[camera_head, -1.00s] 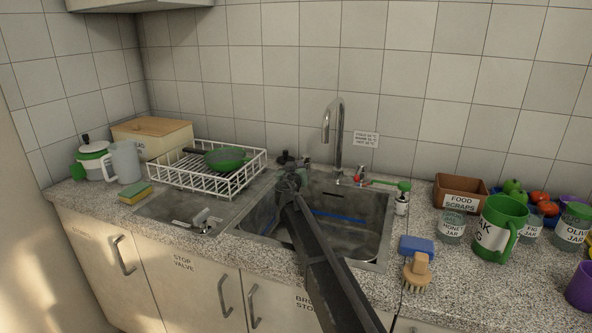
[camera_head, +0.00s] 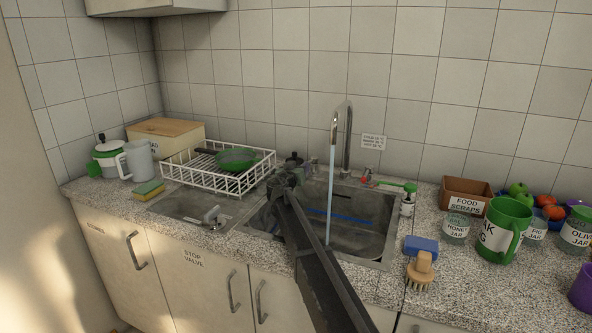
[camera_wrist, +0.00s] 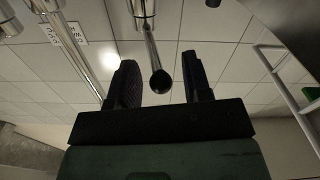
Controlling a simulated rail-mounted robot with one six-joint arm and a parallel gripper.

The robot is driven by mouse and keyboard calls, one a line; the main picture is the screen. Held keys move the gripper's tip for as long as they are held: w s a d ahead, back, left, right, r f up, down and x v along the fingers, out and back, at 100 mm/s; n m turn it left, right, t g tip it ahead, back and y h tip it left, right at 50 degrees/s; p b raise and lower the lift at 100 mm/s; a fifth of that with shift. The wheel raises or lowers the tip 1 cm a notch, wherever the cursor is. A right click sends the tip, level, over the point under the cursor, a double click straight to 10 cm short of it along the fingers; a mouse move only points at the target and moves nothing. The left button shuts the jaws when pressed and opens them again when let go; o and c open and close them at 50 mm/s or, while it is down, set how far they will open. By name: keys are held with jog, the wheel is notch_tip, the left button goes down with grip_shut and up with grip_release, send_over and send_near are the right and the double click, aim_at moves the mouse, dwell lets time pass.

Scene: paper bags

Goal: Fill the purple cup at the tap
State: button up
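The purple cup (camera_head: 582,291) stands on the counter at the far right in the head view, cut off by the picture edge. The chrome tap (camera_head: 347,130) stands behind the sink basin (camera_head: 372,238), and a stream of water (camera_head: 331,190) runs from its spout into the basin. My gripper (camera_head: 288,172) is over the left side of the sink, left of the stream. In the wrist view my gripper (camera_wrist: 160,62) has its fingers apart. A dark round-ended knob (camera_wrist: 160,82) on a chrome rod shows between them, with gaps on both sides.
A white dish rack (camera_head: 215,178) with a green pan stands left of the sink. A blue sponge (camera_head: 421,245), a wooden brush (camera_head: 420,270), a green mug (camera_head: 503,230), glass jars and a food scraps box (camera_head: 467,191) crowd the right counter.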

jog(key=shift+o, duration=0.4)
jog(key=shift+s, duration=0.1)
jog(key=shift+s+a, duration=0.1)
jog(key=shift+s, duration=0.2)
jog(key=v, duration=1)
jog(key=shift+c, duration=0.9)
